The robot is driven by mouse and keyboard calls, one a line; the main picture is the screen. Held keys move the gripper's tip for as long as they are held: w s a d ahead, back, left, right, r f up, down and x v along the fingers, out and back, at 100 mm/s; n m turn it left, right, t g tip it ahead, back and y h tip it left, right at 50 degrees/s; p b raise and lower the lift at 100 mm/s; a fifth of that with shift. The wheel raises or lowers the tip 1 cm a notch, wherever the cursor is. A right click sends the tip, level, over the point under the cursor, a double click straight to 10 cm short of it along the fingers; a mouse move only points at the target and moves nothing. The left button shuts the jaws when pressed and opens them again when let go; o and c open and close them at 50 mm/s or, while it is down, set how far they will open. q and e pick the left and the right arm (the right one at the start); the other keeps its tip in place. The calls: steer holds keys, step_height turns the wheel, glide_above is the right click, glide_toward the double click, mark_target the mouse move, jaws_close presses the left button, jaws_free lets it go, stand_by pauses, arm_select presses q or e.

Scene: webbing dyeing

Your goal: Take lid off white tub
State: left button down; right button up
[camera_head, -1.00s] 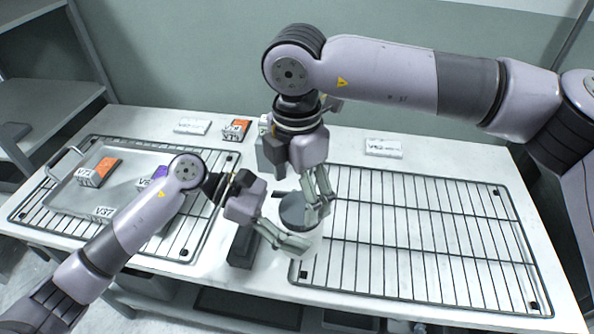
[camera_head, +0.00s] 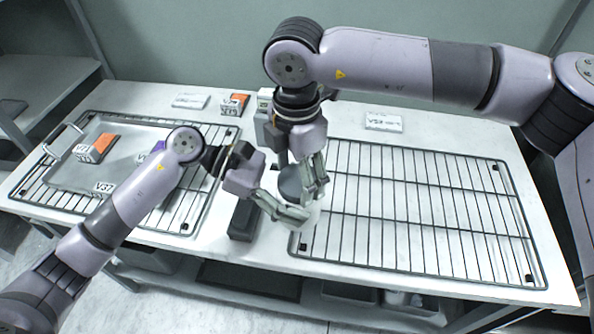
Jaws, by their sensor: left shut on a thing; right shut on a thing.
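The white tub (camera_head: 311,220) stands at the near left corner of the right wire rack, partly hidden by my grippers. Its dark grey round lid (camera_head: 289,182) shows at the top, between the two grippers. My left gripper (camera_head: 296,214) comes in from the left, low down, and is shut on the tub's side. My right gripper (camera_head: 314,190) reaches down from above and is shut on the lid at its right edge. The exact finger contacts are partly hidden. I cannot tell whether there is a gap between lid and tub.
The right wire rack (camera_head: 420,215) is empty. A dark block (camera_head: 242,220) lies just left of the tub. A metal tray (camera_head: 75,172) with labelled blocks sits on the left rack. A pale green-white box (camera_head: 264,118) stands behind my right gripper. A white label (camera_head: 383,122) lies at the back.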

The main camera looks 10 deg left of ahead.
steer(key=shift+w+a, duration=0.1)
steer(key=shift+a, duration=0.05)
steer(key=c, duration=0.5)
steer(key=n, duration=1.1)
steer(key=shift+r, duration=0.1)
steer(key=n, duration=0.6)
steer(key=shift+d+n, duration=0.3)
steer(key=shift+n, duration=0.1)
steer(key=n, duration=0.8)
steer(key=shift+d+n, duration=0.1)
steer(key=shift+n, duration=0.2)
steer(key=n, duration=0.4)
steer(key=shift+w, duration=0.1)
steer(key=n, duration=0.5)
steer(key=shift+w+n, duration=0.15)
steer(key=shift+n, duration=0.25)
